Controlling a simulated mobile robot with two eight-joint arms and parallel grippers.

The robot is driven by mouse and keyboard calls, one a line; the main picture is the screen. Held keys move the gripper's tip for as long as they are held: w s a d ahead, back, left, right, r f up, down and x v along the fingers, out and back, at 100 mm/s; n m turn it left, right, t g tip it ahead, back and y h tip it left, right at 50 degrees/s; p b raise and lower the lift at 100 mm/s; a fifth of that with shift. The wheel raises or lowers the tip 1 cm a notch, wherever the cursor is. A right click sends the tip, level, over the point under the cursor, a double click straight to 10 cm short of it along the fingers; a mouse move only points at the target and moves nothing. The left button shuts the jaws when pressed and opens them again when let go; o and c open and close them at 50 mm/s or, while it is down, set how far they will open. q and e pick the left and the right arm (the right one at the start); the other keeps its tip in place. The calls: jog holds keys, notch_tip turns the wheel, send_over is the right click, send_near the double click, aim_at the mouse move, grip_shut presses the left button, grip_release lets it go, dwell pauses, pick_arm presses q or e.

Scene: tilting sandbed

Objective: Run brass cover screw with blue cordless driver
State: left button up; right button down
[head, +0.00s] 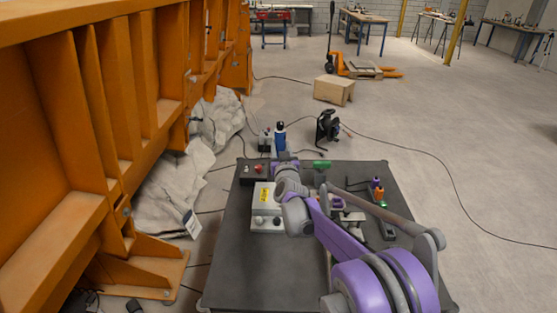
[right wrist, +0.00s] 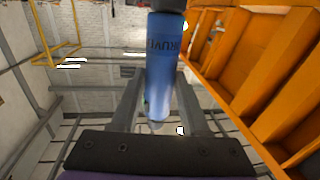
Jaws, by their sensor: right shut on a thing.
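The blue cordless driver (right wrist: 164,70), a blue cylinder with dark lettering and a dark end, stands between the two grey fingers of my right gripper (right wrist: 158,105) in the right wrist view. The gripper is shut on it. In the head view the blue driver (head: 280,139) shows upright just beyond my right gripper (head: 283,158), at the far edge of the dark tabletop. The driver's tip cannot be made out. A pale box (head: 266,217) with a yellow label lies below my wrist. The brass cover screw cannot be made out. My left gripper is out of view.
The dark tabletop (head: 225,268) holds a red-buttoned box (head: 252,172), a green-handled tool (head: 322,164) and a purple-orange item (head: 376,190). A large orange steel frame (head: 60,165) stands close on the left. Black gear (head: 327,127) and cables lie on the floor beyond.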

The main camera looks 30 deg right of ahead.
jog(key=x, duration=0.2)
jog(key=p+x, duration=0.1)
jog(key=x, duration=0.1)
jog(key=d+p+x, duration=0.1)
jog(key=x, duration=0.1)
jog(key=shift+s+f, duration=0.25)
jog(key=shift+f, duration=0.1)
